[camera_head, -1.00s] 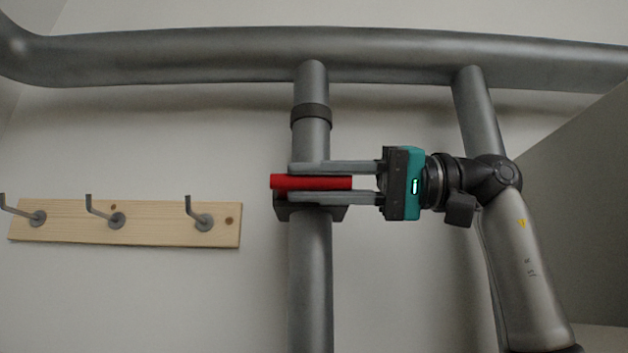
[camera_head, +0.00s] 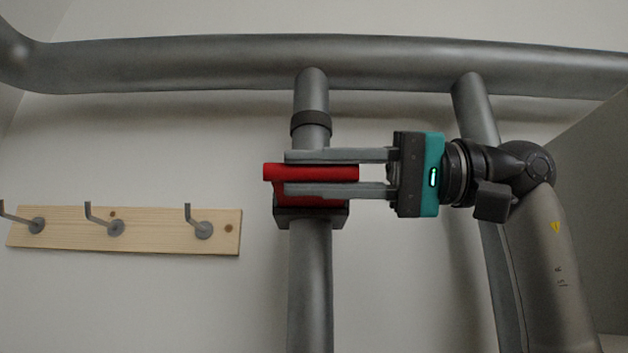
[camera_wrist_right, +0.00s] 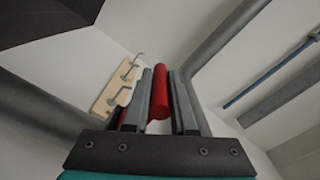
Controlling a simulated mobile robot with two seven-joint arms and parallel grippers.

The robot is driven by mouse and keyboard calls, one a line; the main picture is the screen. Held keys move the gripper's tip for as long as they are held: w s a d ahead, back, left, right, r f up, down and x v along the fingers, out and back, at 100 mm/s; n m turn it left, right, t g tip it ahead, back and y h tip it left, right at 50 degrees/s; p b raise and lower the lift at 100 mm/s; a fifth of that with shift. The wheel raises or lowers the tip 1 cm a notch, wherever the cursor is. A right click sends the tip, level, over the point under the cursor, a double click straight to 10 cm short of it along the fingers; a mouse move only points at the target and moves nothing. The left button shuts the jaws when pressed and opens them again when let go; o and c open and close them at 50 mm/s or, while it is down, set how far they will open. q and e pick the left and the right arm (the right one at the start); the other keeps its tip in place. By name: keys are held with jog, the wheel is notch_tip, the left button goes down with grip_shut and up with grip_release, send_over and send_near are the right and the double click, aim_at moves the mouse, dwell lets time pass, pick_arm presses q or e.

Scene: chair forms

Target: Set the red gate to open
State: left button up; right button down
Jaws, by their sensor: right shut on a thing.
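The red gate (camera_head: 270,172) is a red handle bar with a red plate below it, on a dark block (camera_head: 311,217) on the vertical grey pipe (camera_head: 310,280). It lies level across the front of the pipe. My right gripper (camera_head: 287,173) comes in from the right and is shut on the red gate, one finger above and one below the bar. In the right wrist view the red bar (camera_wrist_right: 160,92) sits between the two grey fingers. The fingers hide part of the bar. My left gripper is not in view.
A thick grey pipe (camera_head: 200,62) runs across the top. A second pipe (camera_head: 474,100) comes down behind my right arm. A wooden rack (camera_head: 160,236) with metal hooks is on the wall at left. A grey panel (camera_head: 590,200) stands at right.

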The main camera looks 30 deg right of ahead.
jog(key=shift+s, duration=0.15)
jog(key=c, duration=1.2)
grip_release()
jog(key=o, duration=0.4)
jog(key=shift+s+a, duration=0.15)
jog(key=shift+o, duration=0.2)
jog(key=v, duration=1.2)
jog(key=shift+w, duration=0.2)
